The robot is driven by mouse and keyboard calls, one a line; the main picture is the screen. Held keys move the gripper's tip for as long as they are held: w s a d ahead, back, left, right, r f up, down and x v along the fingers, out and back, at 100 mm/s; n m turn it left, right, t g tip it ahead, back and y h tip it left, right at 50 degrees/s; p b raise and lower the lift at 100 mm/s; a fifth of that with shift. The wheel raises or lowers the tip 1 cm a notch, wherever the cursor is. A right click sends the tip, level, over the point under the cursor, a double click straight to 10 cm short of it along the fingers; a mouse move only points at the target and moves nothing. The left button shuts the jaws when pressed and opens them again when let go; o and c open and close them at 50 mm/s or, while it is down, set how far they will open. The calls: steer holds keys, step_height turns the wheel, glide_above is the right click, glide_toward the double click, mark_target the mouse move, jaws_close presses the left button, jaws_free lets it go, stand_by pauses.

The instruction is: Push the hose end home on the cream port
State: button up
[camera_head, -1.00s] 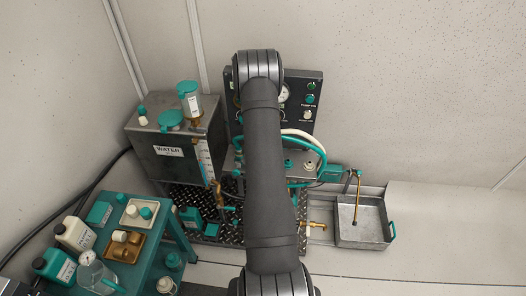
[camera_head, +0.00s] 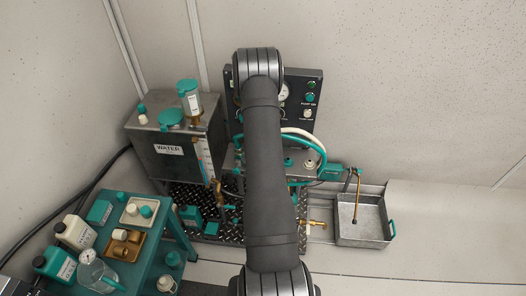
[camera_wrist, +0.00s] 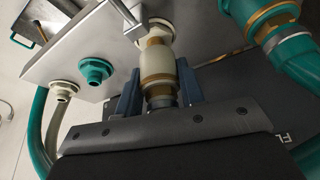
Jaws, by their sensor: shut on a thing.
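In the wrist view my gripper (camera_wrist: 160,84) has its two blue-grey fingers closed on either side of the hose end (camera_wrist: 157,66), which has a cream collar and brass-coloured bands. The hose end points at the cream port (camera_wrist: 160,24) on the pale metal plate. The two are in line and very close, with a brass-coloured part between them. I cannot tell whether the hose end is fully seated. In the head view my arm hides the gripper, the hose end and this port.
On the plate (camera_wrist: 55,55), a teal fitting (camera_wrist: 95,70) and another cream fitting (camera_wrist: 62,90) sit to the left. A large teal coupling (camera_wrist: 262,22) with brass rings is close on the right. A metal tray (camera_head: 362,222) stands right of the rig, and a teal bench (camera_head: 185,245) at lower left.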

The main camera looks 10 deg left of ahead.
steer(key=shift+f, duration=1)
steer(key=o, duration=1.1)
steer(key=shift+r, duration=0.1)
steer(key=v, duration=1.7)
steer(key=shift+s, duration=0.15)
steer(key=x, duration=1.7)
steer(key=shift+w, duration=0.2)
